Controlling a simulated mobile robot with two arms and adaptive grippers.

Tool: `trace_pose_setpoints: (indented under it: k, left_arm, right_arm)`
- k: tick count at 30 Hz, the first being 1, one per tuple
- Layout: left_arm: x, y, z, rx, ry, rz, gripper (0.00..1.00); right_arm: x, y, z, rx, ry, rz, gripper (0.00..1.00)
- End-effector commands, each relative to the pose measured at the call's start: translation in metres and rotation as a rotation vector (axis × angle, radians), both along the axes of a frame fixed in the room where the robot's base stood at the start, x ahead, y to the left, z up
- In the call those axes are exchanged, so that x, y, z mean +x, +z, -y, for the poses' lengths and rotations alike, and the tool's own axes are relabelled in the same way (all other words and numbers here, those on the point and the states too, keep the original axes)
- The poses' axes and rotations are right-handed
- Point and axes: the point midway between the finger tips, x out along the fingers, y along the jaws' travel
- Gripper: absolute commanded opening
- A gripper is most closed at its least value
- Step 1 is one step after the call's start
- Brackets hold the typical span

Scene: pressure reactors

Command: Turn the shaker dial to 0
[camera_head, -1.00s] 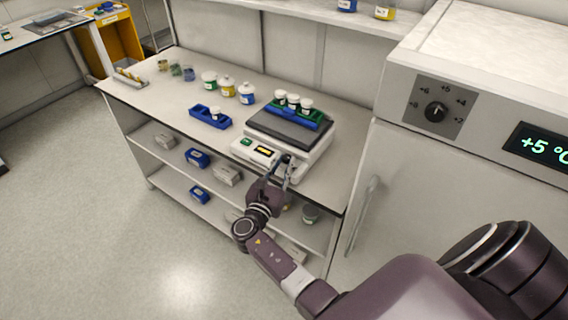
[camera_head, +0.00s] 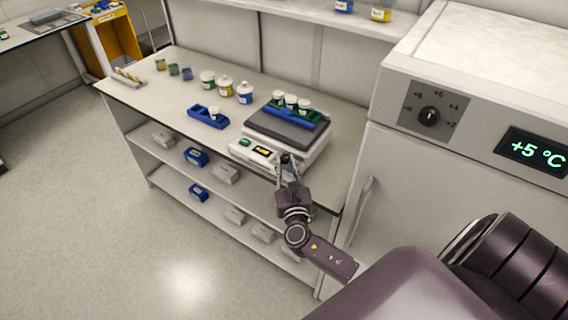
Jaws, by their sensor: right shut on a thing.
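The shaker (camera_head: 301,155) is a white box with a dark platform on top, standing near the bench's front right edge. Its front panel has a green button (camera_head: 245,142) and a small lit yellowish display (camera_head: 263,152), too small to read. My right gripper (camera_head: 285,161) is at the right part of this front panel, shut on the shaker dial. The fingers largely hide the dial, and its setting cannot be read. My left gripper is not in view.
A green and blue rack (camera_head: 291,117) with white-capped jars sits on the shaker. A blue tray (camera_head: 208,118) and several bottles stand to its left. A white cabinet (camera_head: 450,190) with its own knob (camera_head: 429,117) and +5 °C display rises close on the right.

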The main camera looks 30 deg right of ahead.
Motion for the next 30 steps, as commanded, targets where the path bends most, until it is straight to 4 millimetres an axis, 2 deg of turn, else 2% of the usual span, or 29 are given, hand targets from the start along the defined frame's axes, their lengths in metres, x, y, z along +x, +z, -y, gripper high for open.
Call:
trace_pose_setpoints:
  k: [9, 15, 30]
  left_arm:
    - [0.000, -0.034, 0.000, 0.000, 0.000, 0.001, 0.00]
    - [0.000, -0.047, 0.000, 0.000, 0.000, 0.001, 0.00]
    - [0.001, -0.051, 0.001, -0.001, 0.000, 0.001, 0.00]
  right_arm:
    - [-0.002, -0.005, 0.006, -0.006, 0.220, 0.000, 0.00]
    - [-0.002, -0.003, 0.007, -0.003, 0.296, 0.002, 0.00]
    - [-0.002, 0.000, 0.008, 0.002, 0.333, 0.003, 0.00]
